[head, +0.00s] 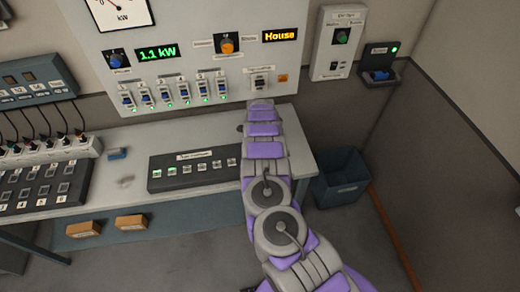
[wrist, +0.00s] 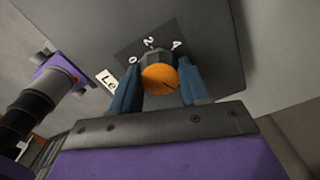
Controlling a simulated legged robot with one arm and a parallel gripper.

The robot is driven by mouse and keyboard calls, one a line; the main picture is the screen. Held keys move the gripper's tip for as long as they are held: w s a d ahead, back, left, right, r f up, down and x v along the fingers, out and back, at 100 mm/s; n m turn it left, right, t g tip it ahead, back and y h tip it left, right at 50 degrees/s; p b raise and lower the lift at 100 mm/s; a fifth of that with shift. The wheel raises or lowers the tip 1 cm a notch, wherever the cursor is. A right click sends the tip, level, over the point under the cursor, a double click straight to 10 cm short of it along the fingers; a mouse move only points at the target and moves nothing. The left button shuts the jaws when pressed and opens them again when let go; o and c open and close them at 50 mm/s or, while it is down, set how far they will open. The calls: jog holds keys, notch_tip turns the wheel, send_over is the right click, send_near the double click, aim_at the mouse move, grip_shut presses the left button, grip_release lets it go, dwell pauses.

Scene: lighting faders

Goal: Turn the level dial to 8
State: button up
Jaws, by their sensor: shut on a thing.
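The level dial (wrist: 158,77) shows in the wrist view as a dark round knob with an orange face. It sits on a dark plate (wrist: 135,50) printed with 0, 2 and 4; the rest of the scale is hidden. A thin dark mark lies on the lower right of the orange face, but I cannot tell which number it matches. My gripper (wrist: 160,72) has its two blue fingers on either side of the knob, shut on it. In the head view my arm reaches to the back of the desk and hides the gripper and this dial.
A white label (wrist: 108,82) starting "Le" is beside the plate. In the head view, a wall panel (head: 200,65) carries another orange knob (head: 226,44), several switches and displays reading 1.1 kW and House. A button box (head: 195,170) lies on the desk left of my arm. A blue bin (head: 342,180) stands right.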

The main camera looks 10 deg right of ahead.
jog(key=shift+w+a+r+m, duration=0.1)
jog(key=shift+m, duration=0.65)
jog(key=shift+w+a+r+m, duration=0.1)
jog(key=shift+m, duration=0.65)
jog(key=o, duration=1.1)
jog(key=shift+f, duration=0.15)
jog(key=shift+c, duration=0.2)
jog(key=shift+s, duration=0.1)
notch_tip(320, 180, up, 17)
